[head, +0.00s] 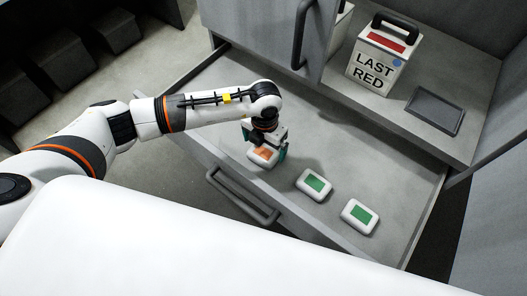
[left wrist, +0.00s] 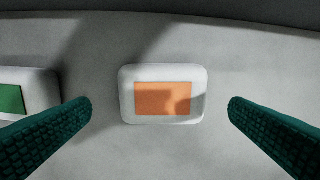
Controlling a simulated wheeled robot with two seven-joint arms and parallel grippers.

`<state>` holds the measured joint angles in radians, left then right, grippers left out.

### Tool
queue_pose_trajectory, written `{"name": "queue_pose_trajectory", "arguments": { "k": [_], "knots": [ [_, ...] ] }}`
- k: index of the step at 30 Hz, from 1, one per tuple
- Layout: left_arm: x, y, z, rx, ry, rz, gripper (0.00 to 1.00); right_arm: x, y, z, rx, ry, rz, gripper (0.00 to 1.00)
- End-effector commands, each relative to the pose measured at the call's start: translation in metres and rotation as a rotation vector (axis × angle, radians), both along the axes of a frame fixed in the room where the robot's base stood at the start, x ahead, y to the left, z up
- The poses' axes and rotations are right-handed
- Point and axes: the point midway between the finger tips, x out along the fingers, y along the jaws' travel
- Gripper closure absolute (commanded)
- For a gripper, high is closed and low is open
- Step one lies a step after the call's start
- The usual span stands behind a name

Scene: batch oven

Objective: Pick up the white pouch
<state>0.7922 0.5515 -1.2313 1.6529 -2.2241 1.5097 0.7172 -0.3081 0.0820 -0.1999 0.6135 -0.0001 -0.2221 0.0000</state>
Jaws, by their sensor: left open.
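A white pouch with an orange patch (head: 263,158) lies in the open drawer, near its front wall. My left gripper (head: 266,147) is open just above it. In the left wrist view this pouch (left wrist: 162,96) lies between the two green fingers, with a gap on each side and no visible contact. Two more white pouches, with green patches, lie to the right in the head view, a nearer one (head: 314,185) and a farther one (head: 359,216). Part of a green-patched pouch (left wrist: 30,92) shows at the left edge of the left wrist view. My right gripper is out of view.
The drawer's front handle (head: 243,198) sticks out on the near side. A box marked LAST RED (head: 371,73) and a dark tray (head: 434,110) stand on the shelf behind. A grey door with a handle (head: 299,35) hangs at the back. The drawer floor behind the pouches is clear.

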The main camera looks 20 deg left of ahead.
Motion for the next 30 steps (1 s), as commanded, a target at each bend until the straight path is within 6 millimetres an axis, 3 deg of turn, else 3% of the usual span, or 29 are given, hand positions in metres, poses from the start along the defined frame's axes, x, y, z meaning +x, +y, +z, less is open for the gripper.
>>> {"name": "queue_pose_trajectory", "arguments": {
  "k": [5,10,18,26,30],
  "knots": [
    [-0.001,0.003,-0.022,0.003,0.005,0.002,0.0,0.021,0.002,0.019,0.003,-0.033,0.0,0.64],
    [0.0,0.003,-0.045,0.001,0.004,0.001,0.0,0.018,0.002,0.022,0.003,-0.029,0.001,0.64],
    [0.0,0.003,-0.049,-0.001,0.001,0.0,0.0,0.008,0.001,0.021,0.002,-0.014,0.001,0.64],
    [0.001,0.003,-0.049,-0.001,0.001,0.0,0.41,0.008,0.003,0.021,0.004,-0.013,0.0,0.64],
    [0.001,0.003,-0.049,-0.001,0.001,0.0,0.42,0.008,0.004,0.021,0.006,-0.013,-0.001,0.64]
  ]
}}
